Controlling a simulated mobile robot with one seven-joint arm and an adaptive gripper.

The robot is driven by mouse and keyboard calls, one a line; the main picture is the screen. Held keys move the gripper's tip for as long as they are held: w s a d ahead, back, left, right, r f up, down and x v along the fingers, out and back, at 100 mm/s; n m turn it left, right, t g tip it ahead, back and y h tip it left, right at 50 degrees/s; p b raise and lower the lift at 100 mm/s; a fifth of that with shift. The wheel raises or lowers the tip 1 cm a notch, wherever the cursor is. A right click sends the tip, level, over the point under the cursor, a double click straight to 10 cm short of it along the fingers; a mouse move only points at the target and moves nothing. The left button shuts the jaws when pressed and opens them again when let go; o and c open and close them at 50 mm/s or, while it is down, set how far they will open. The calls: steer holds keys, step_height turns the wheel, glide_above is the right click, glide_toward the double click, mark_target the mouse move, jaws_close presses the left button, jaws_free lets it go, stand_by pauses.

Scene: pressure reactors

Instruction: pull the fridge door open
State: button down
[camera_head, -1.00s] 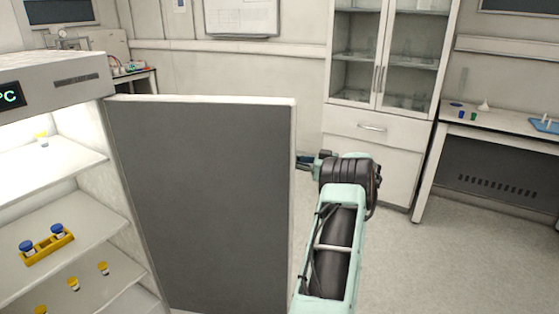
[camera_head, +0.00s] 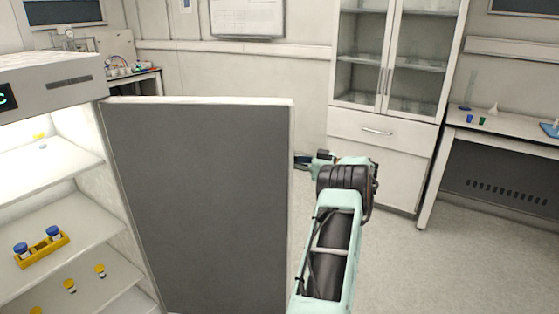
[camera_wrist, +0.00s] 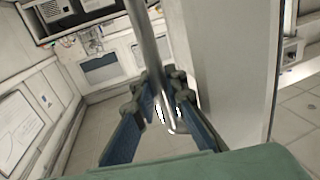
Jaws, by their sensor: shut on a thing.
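The fridge door (camera_head: 195,200) stands wide open in the head view, its grey inner panel facing me. The fridge body (camera_head: 55,85), with its lit shelves, is at the left. In the wrist view, the white outer side of the door (camera_wrist: 230,60) is at the right, with a metal bar handle (camera_wrist: 146,45) in front of it. My gripper (camera_wrist: 158,95) has its blue fingers on both sides of the handle and is shut on it.
A yellow rack with blue-capped vials (camera_head: 42,248) and several small yellow-capped vials sit on the fridge shelves. A glass-front cabinet (camera_head: 375,140) stands behind my arm. A bench (camera_head: 500,130) is at the right. The floor right of my arm is clear.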

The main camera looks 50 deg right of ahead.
steer(key=shift+r, duration=0.15)
steer(key=c, duration=2.2)
jaws_free()
steer(key=shift+w+a, duration=0.1)
steer(key=v, duration=1.2)
